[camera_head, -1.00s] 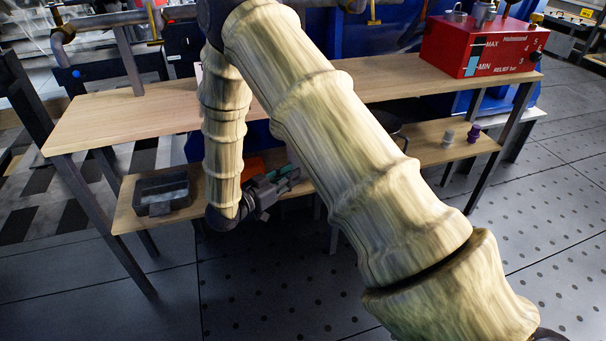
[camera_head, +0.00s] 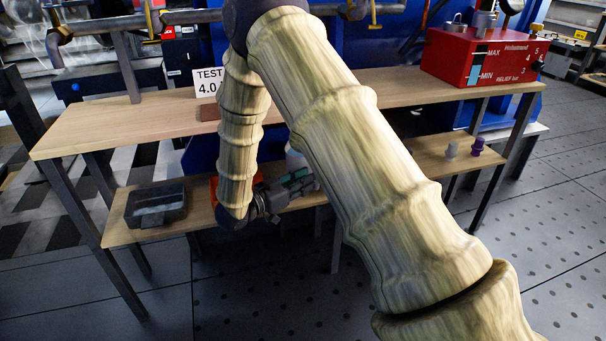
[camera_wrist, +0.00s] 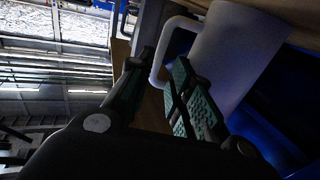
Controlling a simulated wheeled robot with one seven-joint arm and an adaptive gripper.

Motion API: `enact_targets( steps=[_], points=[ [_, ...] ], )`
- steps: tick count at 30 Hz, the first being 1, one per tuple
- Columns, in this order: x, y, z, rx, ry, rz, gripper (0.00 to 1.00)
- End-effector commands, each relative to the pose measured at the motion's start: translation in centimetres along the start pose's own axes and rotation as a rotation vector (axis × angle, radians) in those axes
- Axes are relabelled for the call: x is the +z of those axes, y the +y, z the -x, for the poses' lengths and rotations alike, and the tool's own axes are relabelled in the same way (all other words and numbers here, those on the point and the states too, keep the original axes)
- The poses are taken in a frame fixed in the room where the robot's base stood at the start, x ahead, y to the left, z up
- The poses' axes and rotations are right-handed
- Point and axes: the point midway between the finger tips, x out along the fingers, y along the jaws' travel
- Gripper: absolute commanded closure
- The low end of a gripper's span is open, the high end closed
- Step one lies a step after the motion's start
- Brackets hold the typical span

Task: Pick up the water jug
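The white water jug (camera_wrist: 243,52) fills the upper right of the wrist view, with its loop handle (camera_wrist: 163,50) toward the fingers. In the head view, a pale bit of it (camera_head: 294,160) seems to show beside my arm; the rest is hidden. My gripper (camera_wrist: 163,68) is open, its dark left finger and green-padded right finger apart. The lower end of the handle appears near and between the fingertips, not clamped. In the head view my gripper (camera_head: 306,182) is low over the lower shelf, partly covered by my arm.
The lower shelf (camera_head: 210,212) sits beneath the wooden tabletop (camera_head: 100,127). A black bin (camera_head: 155,205), an orange item (camera_head: 214,187), and small grey and purple pieces (camera_head: 477,147) are on the shelf. A red box (camera_head: 480,58) and a "TEST 4.0" sign (camera_head: 207,83) stand on top.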

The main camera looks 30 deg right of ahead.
Motion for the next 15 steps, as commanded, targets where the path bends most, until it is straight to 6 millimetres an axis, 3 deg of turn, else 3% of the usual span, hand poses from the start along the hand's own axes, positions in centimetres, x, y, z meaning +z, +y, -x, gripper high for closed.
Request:
enact_targets(
  steps=[15],
  points=[
    [0.6, 0.3, -4.8, 0.001, 0.0, -0.001, 0.79]
  ],
)
